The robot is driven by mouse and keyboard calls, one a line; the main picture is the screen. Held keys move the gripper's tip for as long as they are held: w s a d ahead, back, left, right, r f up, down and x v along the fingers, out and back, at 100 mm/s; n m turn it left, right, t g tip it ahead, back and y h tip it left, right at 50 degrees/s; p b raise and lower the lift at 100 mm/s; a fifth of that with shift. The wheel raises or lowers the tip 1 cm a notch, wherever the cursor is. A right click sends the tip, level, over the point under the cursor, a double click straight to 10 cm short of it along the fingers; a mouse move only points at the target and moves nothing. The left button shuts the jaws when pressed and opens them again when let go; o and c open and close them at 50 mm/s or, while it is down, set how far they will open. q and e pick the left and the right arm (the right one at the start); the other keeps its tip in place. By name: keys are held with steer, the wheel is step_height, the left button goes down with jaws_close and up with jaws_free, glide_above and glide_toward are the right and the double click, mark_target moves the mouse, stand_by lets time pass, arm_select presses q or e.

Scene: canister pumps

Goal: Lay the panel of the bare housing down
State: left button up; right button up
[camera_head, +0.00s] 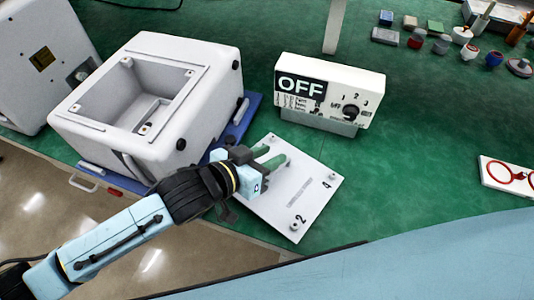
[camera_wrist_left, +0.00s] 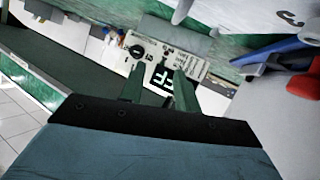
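The bare housing (camera_head: 195,58) is a white box with a wide rectangular opening on top, on a blue tray (camera_head: 247,104). My left gripper (camera_head: 272,156) is over the panel's left part and hides that corner. Its two green fingers stand apart with nothing between them. They also show apart in the left wrist view (camera_wrist_left: 159,90). A white surface marked 3 (camera_wrist_left: 280,13) shows there at top right. My right gripper is out of view.
A white control box (camera_head: 360,82) reading OFF stands behind the panel. Another white housing (camera_head: 35,60) is at far left. Small blocks and pots (camera_head: 417,37) sit at back right, and a white plate with red rings (camera_head: 510,175) at right. Green table between is clear.

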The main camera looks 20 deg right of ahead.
arm_select(q)
steer(key=r+p+v, duration=0.1)
steer(key=v, duration=1.1)
steer(key=shift+p, duration=0.4)
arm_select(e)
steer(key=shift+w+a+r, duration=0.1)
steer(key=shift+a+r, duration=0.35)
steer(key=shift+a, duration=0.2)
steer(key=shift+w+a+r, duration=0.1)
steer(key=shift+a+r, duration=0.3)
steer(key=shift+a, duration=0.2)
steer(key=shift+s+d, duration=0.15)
